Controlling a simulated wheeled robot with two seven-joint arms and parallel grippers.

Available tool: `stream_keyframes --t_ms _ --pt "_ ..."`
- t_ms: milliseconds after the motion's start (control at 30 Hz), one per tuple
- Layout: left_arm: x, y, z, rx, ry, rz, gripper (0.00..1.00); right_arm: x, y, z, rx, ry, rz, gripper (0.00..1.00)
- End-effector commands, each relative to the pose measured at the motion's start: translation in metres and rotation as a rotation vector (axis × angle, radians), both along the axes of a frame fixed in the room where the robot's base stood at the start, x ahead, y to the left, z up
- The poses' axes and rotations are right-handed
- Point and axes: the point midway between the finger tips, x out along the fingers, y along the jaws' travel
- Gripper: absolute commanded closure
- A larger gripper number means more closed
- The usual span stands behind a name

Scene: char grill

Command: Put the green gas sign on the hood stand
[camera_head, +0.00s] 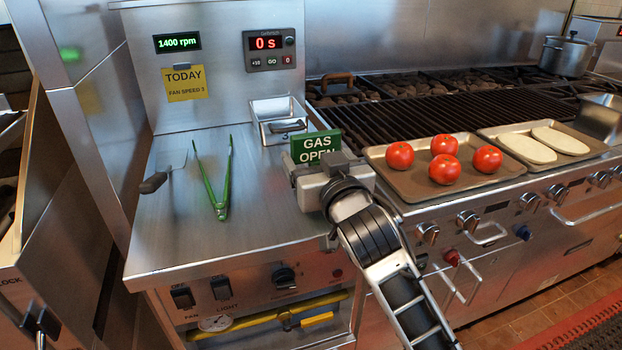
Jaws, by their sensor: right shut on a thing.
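The green sign (316,146) reads "GAS OPEN" in white letters. My right gripper (318,166) is shut on the sign and holds it upright near the right edge of the steel counter. The gripper hides the sign's lower part, so I cannot tell whether it touches the counter. A small steel holder (278,112) stands on the counter just behind and left of the sign; I cannot tell whether it is the hood stand. My left gripper is not in view.
Green tongs (216,180) and a spatula (160,176) lie on the counter's left half. A tray (402,184) with several tomatoes and a tray with pale fillets (527,147) lie at right before the grill (420,115). The counter's front middle (200,240) is clear.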

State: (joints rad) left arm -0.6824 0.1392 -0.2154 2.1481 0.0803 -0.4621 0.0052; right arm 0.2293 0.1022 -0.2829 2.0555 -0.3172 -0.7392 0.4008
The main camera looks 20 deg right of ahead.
Motion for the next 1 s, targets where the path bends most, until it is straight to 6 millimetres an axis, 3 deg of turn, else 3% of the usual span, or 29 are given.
stream_keyframes --t_ms 33,100,500,533,600,1000 --pt "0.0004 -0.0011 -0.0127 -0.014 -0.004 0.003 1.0 -0.0007 -0.0012 -0.0151 -0.001 -0.004 -0.002 0.52" --pt "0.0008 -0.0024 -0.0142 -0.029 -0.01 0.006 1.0 -0.0013 -0.0027 -0.0211 0.0 -0.004 -0.004 0.52" --pt "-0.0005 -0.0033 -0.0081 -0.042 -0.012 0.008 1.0 -0.0016 -0.0032 -0.0216 0.001 -0.002 -0.006 0.52" --pt "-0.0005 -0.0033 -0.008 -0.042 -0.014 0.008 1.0 -0.0015 -0.0032 -0.0227 0.001 0.0 -0.006 0.2" --pt "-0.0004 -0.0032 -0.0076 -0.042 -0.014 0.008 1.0 -0.0015 -0.0032 -0.0218 0.001 -0.001 -0.006 0.01" --pt "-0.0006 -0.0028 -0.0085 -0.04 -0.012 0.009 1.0 -0.0069 -0.0033 -0.0202 0.001 0.001 -0.005 0.01"
